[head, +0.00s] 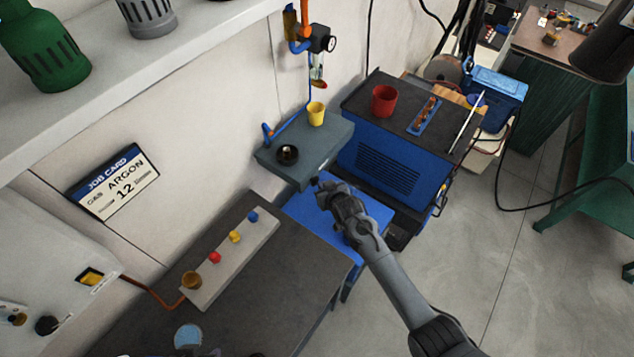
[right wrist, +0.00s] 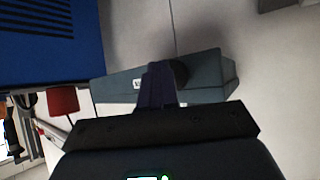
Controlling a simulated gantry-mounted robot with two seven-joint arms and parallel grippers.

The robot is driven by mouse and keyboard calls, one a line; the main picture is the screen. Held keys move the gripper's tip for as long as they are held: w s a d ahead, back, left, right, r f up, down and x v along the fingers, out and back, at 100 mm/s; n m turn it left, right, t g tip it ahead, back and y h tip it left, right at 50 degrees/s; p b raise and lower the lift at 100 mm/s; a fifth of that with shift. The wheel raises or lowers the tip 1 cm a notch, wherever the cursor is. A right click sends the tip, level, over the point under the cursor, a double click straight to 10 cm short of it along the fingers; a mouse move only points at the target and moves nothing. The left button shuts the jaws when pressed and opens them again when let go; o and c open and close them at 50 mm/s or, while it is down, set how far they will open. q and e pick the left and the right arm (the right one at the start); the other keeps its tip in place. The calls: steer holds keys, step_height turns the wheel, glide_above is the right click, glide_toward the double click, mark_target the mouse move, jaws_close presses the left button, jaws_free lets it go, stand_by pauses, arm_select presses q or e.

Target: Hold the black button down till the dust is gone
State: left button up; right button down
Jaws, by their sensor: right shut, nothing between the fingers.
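A round black piece (head: 287,154), which looks like the black button, sits on the top of a grey wall-mounted box (head: 312,172). My right gripper (head: 317,182) is shut and empty, just in front of the box's near edge and apart from the black piece in the head view. In the right wrist view my shut fingers (right wrist: 158,82) point at the grey box (right wrist: 215,80), with a dark round shape (right wrist: 180,72) partly hidden behind them. I cannot tell whether they touch the box. I cannot make out any dust. My left gripper is not in view.
A yellow cup (head: 316,113) stands on the grey box. A blue machine (head: 385,170) with a red cup (head: 384,101) stands to its right. A blue surface (head: 315,214) lies below my gripper. A strip with coloured knobs (head: 220,270) lies on the dark bench (head: 290,270).

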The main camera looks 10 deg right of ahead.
steer(key=shift+w+a, duration=0.25)
stand_by(0.3)
stand_by(0.8)
stand_by(0.7)
stand_by(0.6)
steer(key=shift+r, duration=0.1)
steer(key=shift+s+d+p, duration=0.6)
steer(key=shift+s+p, duration=0.1)
